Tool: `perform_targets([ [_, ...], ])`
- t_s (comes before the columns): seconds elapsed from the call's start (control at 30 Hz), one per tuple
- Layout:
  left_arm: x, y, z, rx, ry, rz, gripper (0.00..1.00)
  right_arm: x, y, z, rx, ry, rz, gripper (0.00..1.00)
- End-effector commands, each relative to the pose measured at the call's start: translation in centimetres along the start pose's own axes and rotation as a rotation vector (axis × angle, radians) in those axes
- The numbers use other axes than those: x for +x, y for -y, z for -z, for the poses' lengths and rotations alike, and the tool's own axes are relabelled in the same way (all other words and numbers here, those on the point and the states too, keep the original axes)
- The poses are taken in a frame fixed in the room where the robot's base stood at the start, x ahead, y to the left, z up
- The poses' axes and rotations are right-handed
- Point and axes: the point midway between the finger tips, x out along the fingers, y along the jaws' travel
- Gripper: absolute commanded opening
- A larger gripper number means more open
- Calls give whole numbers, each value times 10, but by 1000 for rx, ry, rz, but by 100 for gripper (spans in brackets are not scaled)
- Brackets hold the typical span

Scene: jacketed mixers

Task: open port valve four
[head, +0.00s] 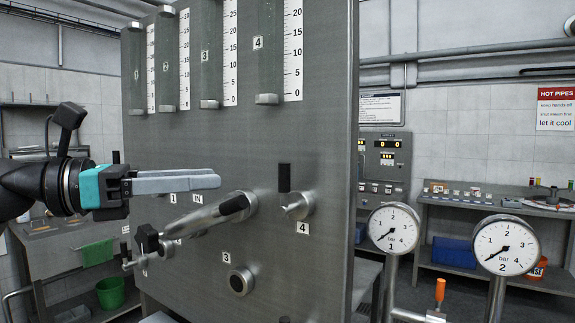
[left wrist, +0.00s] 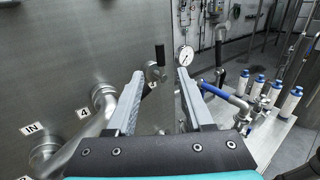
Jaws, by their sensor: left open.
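The valve by the label 4 (head: 302,227) has a metal stub (head: 298,206) on the upright steel panel (head: 325,130). A black lever (head: 284,178) stands upright beside the stub. In the left wrist view the lever (left wrist: 160,54) shows beyond my fingertips, roughly between them. My left gripper (head: 219,181) is open and empty, left of the lever and apart from it; its spread fingers also show in the left wrist view (left wrist: 160,75). My right gripper is not in view.
Port 3 (head: 241,281) is lower down. Two pressure gauges (head: 394,228) (head: 506,246) stand right of the panel. Sight glasses (head: 271,50) hang above.

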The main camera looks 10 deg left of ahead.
Motion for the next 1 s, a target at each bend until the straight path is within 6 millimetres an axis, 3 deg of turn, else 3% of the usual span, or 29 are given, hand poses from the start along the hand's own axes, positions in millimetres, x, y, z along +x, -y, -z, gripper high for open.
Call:
perform_targets([
  [0.6, 103, 1, -4, -3, 5, 3, 52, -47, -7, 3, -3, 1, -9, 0],
  [0.8, 120, 0, -2, -5, 4, 1, 52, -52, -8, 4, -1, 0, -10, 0],
  [1.0, 124, 0, 0, -3, 3, -1, 52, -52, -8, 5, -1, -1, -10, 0],
])
